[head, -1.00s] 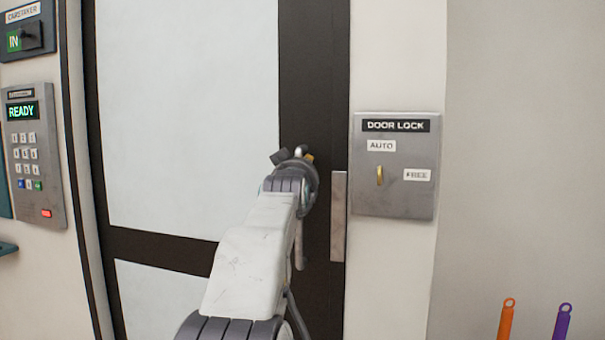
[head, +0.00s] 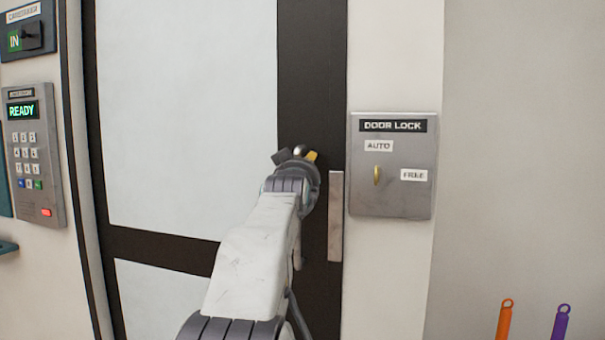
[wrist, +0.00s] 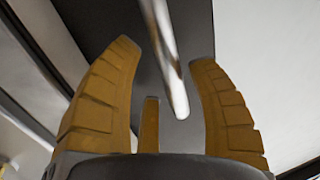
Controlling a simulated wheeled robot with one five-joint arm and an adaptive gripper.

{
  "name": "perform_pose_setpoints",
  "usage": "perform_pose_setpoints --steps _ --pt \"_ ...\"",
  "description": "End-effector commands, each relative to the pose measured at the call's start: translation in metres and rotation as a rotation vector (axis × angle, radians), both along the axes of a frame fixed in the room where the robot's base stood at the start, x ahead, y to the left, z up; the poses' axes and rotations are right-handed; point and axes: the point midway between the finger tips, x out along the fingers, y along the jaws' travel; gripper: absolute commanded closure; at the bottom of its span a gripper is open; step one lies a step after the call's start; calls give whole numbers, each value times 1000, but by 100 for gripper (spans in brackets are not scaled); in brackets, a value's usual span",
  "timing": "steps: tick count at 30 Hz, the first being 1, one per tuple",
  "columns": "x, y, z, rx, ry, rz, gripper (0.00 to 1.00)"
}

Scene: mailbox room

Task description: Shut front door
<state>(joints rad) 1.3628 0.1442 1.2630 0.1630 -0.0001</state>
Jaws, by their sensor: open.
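The front door (head: 190,110) is a dark-framed door with pale panels, and it fills the middle of the head view. Its dark right-hand frame strip (head: 312,70) lies close to the wall edge beside a metal plate (head: 336,215). My gripper (head: 298,155) is in front of that strip, and my arm hides part of the door.
A door lock panel (head: 392,200) with AUTO and FREE labels and a brass knob (head: 377,175) is on the wall at right. A keypad (head: 34,150) reading READY is at left. Orange (head: 505,320) and purple (head: 562,322) handles stand at lower right.

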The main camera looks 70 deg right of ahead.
Motion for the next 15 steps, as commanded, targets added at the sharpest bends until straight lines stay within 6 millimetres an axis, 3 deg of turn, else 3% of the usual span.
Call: perform_pose_setpoints --steps 8,15 --pt "-1 6 0 0 0 1 48" --pt "-7 34 1 -1 0 1 48"
